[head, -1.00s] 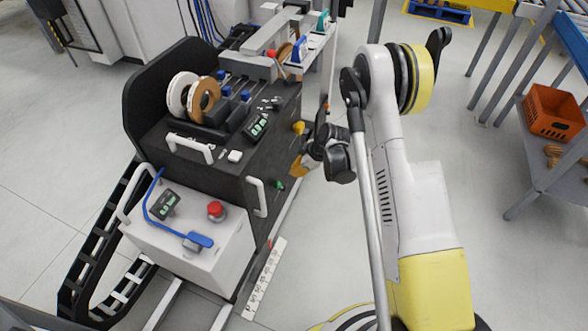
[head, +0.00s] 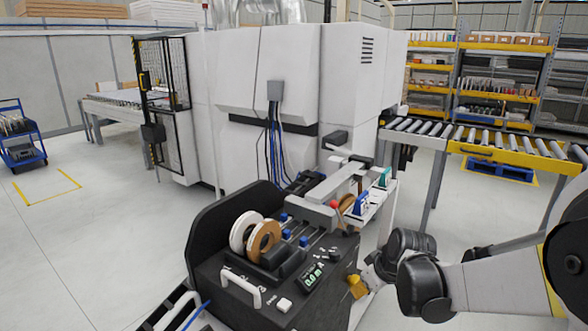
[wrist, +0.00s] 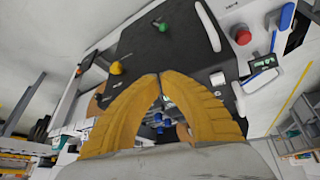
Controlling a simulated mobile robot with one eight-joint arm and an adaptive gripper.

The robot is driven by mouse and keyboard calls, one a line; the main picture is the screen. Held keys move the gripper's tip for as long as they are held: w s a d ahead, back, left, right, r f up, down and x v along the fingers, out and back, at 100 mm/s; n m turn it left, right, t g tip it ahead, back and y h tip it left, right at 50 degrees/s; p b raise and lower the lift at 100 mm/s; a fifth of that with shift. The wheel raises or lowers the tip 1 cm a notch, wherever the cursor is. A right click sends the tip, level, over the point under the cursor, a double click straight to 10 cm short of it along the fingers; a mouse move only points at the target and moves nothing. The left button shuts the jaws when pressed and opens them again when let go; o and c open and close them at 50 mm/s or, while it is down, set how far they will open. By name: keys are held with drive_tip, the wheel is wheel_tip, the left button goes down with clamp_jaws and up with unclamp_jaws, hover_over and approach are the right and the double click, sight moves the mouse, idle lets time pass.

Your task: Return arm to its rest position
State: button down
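My gripper (wrist: 158,76) shows in the wrist view as two yellow fingers whose tips meet, with nothing seen between them. In the head view my gripper (head: 357,287) is a small yellow shape just right of the black edge-banding unit (head: 222,262). My arm runs from there to the right edge of the picture, its dark wrist joints nearest the unit. I cannot tell whether the gripper touches the unit's side. The rest of my arm is cut off by the frame.
The unit carries a white tape roll (head: 240,232), a brown roll (head: 263,242) and a white handle (head: 241,286). A large white machine (head: 265,75) stands behind. A roller conveyor (head: 480,140) is at the right. Grey floor at the left is open around a blue cart (head: 20,140).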

drive_tip(key=s+d+r+m+t+h, duration=0.1)
drive_tip(key=s+r+m, duration=0.2)
drive_tip(key=s, duration=0.8)
drive_tip(key=s+r+m+t+h, duration=0.1)
drive_tip(key=s+r+m, duration=0.2)
drive_tip(key=s+r, duration=0.4)
drive_tip(key=s, duration=0.5)
drive_tip(key=shift+s+d+r+m, duration=0.2)
drive_tip(key=shift+d+r+m, duration=0.15)
drive_tip(key=shift+d+m, duration=0.05)
